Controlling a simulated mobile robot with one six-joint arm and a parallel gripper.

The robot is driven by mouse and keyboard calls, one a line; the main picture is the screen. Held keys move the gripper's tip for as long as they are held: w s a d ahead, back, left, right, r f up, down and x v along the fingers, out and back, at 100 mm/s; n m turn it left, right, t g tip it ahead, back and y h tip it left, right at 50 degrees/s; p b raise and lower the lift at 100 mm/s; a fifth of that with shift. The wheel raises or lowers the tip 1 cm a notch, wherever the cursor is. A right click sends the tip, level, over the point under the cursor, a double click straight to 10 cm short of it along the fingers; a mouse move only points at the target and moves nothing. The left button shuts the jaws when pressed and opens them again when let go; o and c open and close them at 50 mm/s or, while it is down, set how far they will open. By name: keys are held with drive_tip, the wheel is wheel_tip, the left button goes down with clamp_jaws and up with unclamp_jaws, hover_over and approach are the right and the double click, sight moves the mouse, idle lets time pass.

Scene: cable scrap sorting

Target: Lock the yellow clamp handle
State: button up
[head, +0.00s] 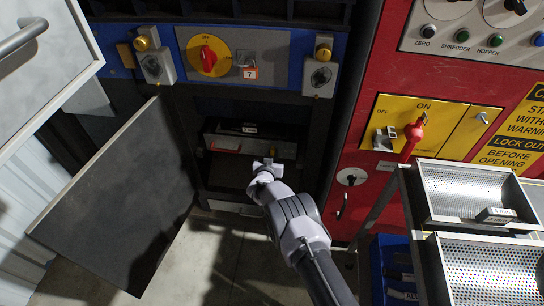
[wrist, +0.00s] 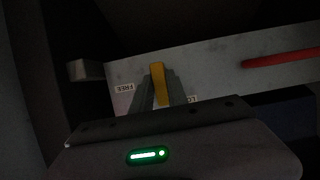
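The yellow clamp handle (wrist: 158,84) stands upright in the wrist view, in front of a pale grey bar (wrist: 215,68). A "FREE" label, upside down in the picture, is left of it. A second label to its right is partly covered by a finger. My gripper (wrist: 159,92) has one finger on each side of the handle, with no clear gap, and looks shut on it. In the head view my gripper (head: 266,163) reaches into the dark open compartment (head: 232,182).
A red bar (wrist: 280,60) lies right of the handle. An open grey door panel (head: 115,200) stands left of the compartment. The red cabinet (head: 350,140) with a red switch lever (head: 412,138) is at right. Perforated trays (head: 490,265) stand at the lower right, beside a blue bin (head: 380,270).

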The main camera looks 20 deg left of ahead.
sight(272, 154)
drive_tip(key=o, duration=0.3)
drive_tip(key=p+v, duration=0.5)
drive_tip(key=shift+r, duration=0.5)
drive_tip(key=f+p+v, duration=0.1)
drive_tip(key=p+v, duration=0.4)
drive_tip(key=v, duration=0.7)
drive_tip(key=shift+s+p, duration=0.25)
drive_tip(key=shift+p, duration=0.05)
drive_tip(key=shift+d, duration=0.1)
